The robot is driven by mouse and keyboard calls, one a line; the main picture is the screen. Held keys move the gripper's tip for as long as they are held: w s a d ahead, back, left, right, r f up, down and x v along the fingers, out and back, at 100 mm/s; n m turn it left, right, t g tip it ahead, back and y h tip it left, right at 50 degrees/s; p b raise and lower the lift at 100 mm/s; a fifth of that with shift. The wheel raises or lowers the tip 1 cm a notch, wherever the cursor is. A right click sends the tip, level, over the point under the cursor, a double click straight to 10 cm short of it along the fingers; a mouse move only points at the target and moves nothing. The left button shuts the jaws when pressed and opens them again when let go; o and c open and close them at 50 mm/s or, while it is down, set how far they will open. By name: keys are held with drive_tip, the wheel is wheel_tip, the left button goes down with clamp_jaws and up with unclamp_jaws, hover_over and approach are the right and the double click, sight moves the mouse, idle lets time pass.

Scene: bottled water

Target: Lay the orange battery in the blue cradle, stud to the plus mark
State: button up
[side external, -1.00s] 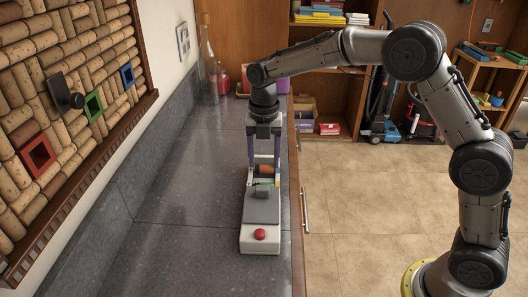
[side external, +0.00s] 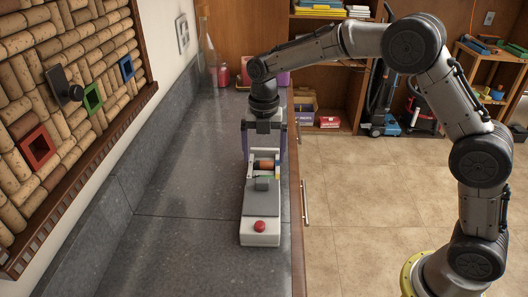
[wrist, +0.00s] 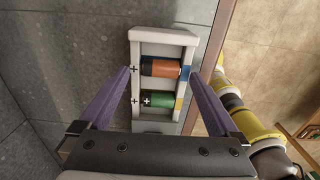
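The orange battery (wrist: 160,67) lies across the upper bay of a white battery tray (wrist: 162,37) in the wrist view. A blue patch (wrist: 186,73) shows at the bay's right end, and a plus mark on the left rim. The battery's left end is dark; I cannot clearly make out its stud. A green battery (wrist: 157,101) lies in the bay below, with a plus on its left end. My gripper (wrist: 160,73) is open, its purple fingers spread to either side of the tray, apart from the orange battery. The side external view also shows the orange battery (side external: 265,164) between the fingers.
The tray is part of a white unit with a grey top and a red button (side external: 260,226), near the counter's right edge. The grey counter (side external: 185,180) to its left is clear. A glass flask (side external: 207,50) and red jar stand at the back. A cork board hangs at left.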

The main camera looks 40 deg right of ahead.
wheel_tip(320, 180, up, 14)
idle(0.7)
drive_tip(key=shift+f, duration=0.1)
